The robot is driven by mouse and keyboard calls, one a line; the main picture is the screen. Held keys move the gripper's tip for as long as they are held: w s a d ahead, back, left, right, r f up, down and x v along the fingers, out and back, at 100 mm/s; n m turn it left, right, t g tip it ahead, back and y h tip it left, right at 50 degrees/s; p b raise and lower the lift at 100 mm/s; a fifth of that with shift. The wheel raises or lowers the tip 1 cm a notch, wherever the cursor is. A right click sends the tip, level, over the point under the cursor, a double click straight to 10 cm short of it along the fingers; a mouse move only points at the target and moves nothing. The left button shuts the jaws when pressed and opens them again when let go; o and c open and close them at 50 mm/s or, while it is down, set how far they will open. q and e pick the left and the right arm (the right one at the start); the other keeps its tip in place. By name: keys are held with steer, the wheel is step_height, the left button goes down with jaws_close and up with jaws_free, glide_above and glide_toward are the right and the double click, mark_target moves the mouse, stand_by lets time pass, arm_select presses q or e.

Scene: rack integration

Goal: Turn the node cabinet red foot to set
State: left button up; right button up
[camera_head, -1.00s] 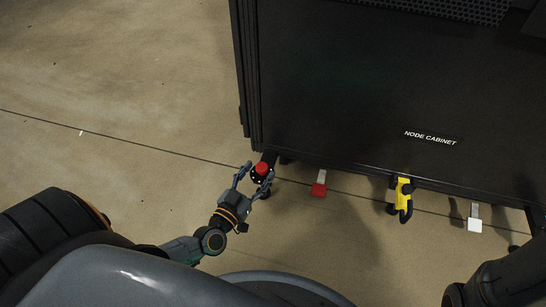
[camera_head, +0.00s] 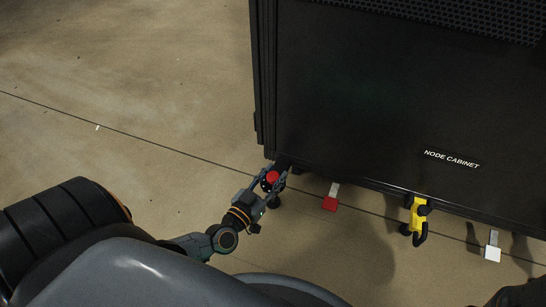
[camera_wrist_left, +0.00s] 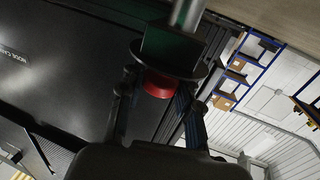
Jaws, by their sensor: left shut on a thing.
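My left gripper (camera_head: 270,182) is shut on this foot, one finger on each side. In the left wrist view the red foot (camera_wrist_left: 158,85) sits between the fingers, against a dark round disc with a metal stem beyond it. The fingers partly hide the foot.
Along the cabinet's lower edge are a red tab (camera_head: 330,203), a yellow clamp-like part with a black handle (camera_head: 418,218) and a white tab (camera_head: 492,252). The floor (camera_head: 130,80) left of the cabinet is clear.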

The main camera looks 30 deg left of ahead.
arm_select(q)
steer(key=shift+h, duration=0.3)
